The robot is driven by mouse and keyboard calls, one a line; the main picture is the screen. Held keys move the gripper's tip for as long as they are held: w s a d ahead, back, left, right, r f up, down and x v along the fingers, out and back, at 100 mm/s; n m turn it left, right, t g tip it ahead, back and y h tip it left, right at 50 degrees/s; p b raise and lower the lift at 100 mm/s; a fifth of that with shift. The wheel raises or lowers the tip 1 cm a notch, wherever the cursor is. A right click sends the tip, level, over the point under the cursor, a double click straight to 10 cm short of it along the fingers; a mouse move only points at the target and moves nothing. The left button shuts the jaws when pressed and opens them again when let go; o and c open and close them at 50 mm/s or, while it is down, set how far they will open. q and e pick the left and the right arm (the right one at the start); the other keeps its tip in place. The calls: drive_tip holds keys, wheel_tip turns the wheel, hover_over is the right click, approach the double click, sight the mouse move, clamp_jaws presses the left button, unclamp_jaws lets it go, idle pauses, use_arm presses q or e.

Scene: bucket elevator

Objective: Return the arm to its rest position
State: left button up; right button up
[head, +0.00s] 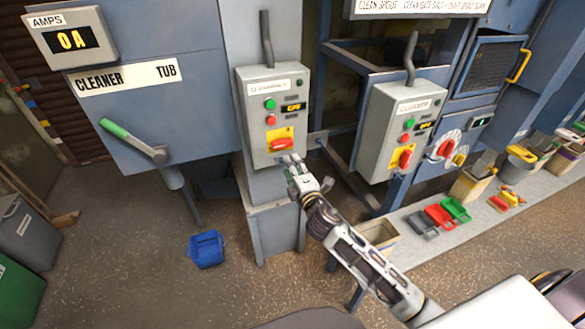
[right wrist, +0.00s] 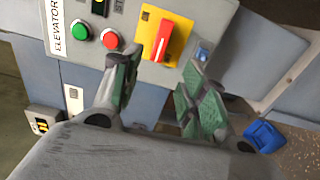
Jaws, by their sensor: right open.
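My right gripper (head: 292,165) is open and empty just below the left grey control box (head: 262,135). In the right wrist view its two green-padded fingers (right wrist: 160,95) stand apart in front of the box. The red rotary switch (head: 282,144) on a yellow plate is right by the fingertips; it also shows in the right wrist view (right wrist: 162,40), apparently between or just beyond the fingers. Whether a finger touches it, I cannot tell. The left gripper is not in view.
A second control box (head: 402,130) stands to the right. A shelf with red, green and grey trays (head: 440,217) runs along the right. A blue bucket (head: 206,249) sits on the floor. A green-handled lever (head: 130,140) sticks out at the left.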

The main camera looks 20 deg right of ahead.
drive_tip(key=shift+m, duration=0.3)
idle(0.4)
drive_tip(key=d+f+m+g, duration=0.3)
drive_tip(key=f+m, duration=0.1)
drive_tip(key=f, duration=0.9)
drive_tip(key=d+f+m+g, duration=0.2)
drive_tip(key=f+m, duration=0.1)
drive_tip(key=f, duration=1.1)
drive_tip(key=s+d+f+m+g, duration=0.25)
drive_tip(key=s+f, duration=0.35)
drive_tip(key=f, duration=0.3)
drive_tip(key=s+d+f+m+g, duration=0.1)
drive_tip(key=s+d+f+m, duration=0.3)
drive_tip(key=f, duration=0.6)
drive_tip(key=s+d+f+g+h, duration=0.1)
drive_tip(key=s+f+g, duration=0.1)
drive_tip(key=s+f, duration=0.75)
drive_tip(key=s+d+f+g, duration=0.1)
drive_tip(key=s+f+g, duration=0.2)
drive_tip(key=s+f, duration=0.7)
drive_tip(key=s+a+f+m+g, duration=0.1)
drive_tip(key=s+a, duration=0.2)
drive_tip(key=s, duration=0.9)
drive_tip(key=s+a+f+m+g, duration=0.1)
drive_tip(key=s+a, duration=0.3)
drive_tip(key=s, duration=0.8)
drive_tip(key=shift+s+a+f+g, duration=0.3)
drive_tip(key=shift+s+f+g, duration=0.1)
drive_tip(key=shift+g, duration=0.35)
